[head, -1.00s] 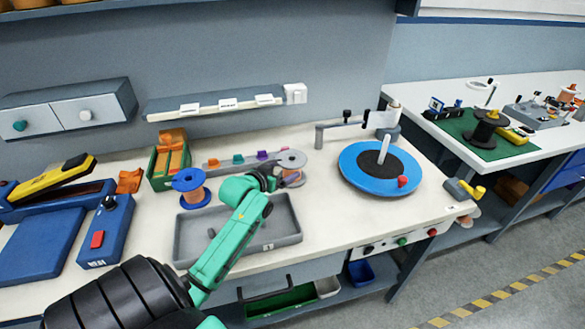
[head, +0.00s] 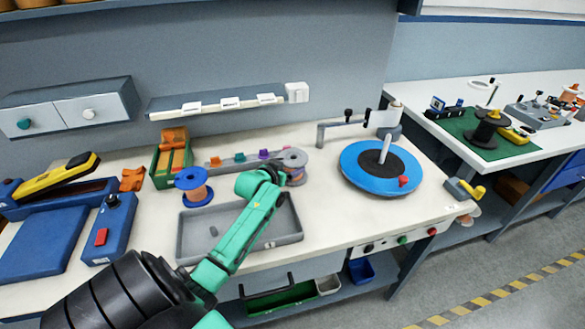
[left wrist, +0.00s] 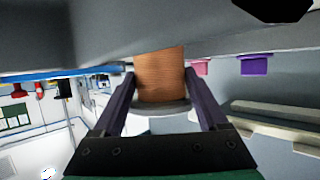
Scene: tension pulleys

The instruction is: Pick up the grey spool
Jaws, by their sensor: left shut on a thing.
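The grey spool (head: 296,158) has grey flanges and a copper winding. It is at the back of the bench, right beside the end of my left arm in the head view. My left gripper (head: 277,170) is largely hidden behind its own green wrist there. In the left wrist view, its two dark fingers (left wrist: 160,95) stand on either side of the spool's copper winding (left wrist: 160,72), shut on it. The head view does not clearly show whether the spool is off the bench. My right gripper is not in view.
A blue spool (head: 192,186) stands left of the arm. A grey tray (head: 290,235) lies under the forearm. A grey rail (head: 228,163) with coloured pegs runs behind. A blue turntable (head: 355,170) stands to the right. A green box (head: 161,180) is at the left.

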